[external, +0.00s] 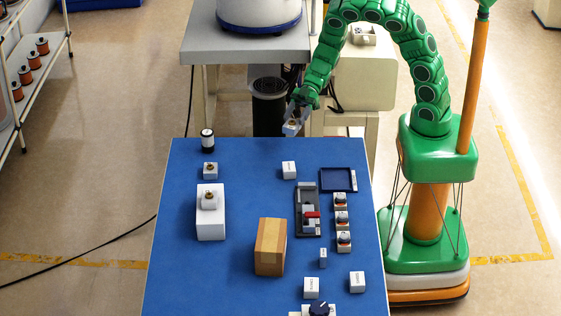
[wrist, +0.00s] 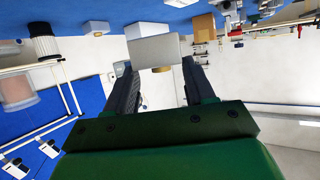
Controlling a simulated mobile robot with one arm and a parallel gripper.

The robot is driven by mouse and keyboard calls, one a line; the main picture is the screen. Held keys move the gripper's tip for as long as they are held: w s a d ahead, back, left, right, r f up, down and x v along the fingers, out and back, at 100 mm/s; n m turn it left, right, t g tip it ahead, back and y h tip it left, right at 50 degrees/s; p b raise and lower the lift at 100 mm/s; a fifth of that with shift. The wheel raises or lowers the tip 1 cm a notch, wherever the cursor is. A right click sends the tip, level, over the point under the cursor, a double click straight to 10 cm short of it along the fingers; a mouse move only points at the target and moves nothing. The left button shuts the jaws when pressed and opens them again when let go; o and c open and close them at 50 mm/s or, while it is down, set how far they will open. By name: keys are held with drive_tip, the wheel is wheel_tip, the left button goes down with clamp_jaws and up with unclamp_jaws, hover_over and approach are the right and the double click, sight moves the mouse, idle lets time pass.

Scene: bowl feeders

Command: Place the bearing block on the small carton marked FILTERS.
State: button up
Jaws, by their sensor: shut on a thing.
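My gripper (external: 298,106) is off the table's far edge, in the air, shut on a small pale bearing block (external: 291,127) with a brass ring. In the wrist view the block (wrist: 153,51) sits between the two dark fingers of my gripper (wrist: 160,68), its brass part (wrist: 162,70) showing. Small white cartons stand on the blue table: one near the far edge (external: 289,170), one at the near right (external: 357,282), one at the near middle (external: 311,288). Their lettering is too small to read, so I cannot tell which says FILTERS.
On the blue table (external: 180,275) are a tall white box (external: 210,222) with a similar block (external: 209,199) on top, another block (external: 210,171), a dark-and-white cylinder (external: 207,140), a wooden block (external: 270,248), a dark tray (external: 338,180) and a black fixture (external: 307,215).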

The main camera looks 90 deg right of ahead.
drive_tip(key=w+a+r+n+g+y, duration=0.1)
drive_tip(key=w+a+r+g, duration=0.15)
drive_tip(key=a, duration=0.85)
drive_tip(key=w+a+r+n+g, duration=0.15)
drive_tip(key=a+r, duration=0.25)
drive_tip(key=a, duration=0.8)
drive_tip(key=s+a+r+n+g, duration=0.1)
drive_tip(key=s+a+r, duration=0.25)
drive_tip(key=a, duration=0.75)
drive_tip(key=s+a+r+n, duration=0.2)
drive_tip(key=a+r, duration=0.2)
drive_tip(key=a, duration=0.7)
hover_over(271, 227)
drive_tip(key=s, duration=0.1)
drive_tip(key=shift+m+y, duration=0.25)
drive_tip(key=shift+y, duration=0.15)
drive_tip(key=f, duration=0.5)
drive_tip(key=d+f, duration=0.1)
drive_tip(key=f, duration=0.2)
drive_tip(key=shift+f, duration=0.15)
drive_tip(key=shift+w+a+f, duration=0.4)
drive_tip(key=shift+w+f, duration=0.05)
drive_tip(key=shift+f, duration=1.85)
drive_tip(key=shift+f, duration=0.1)
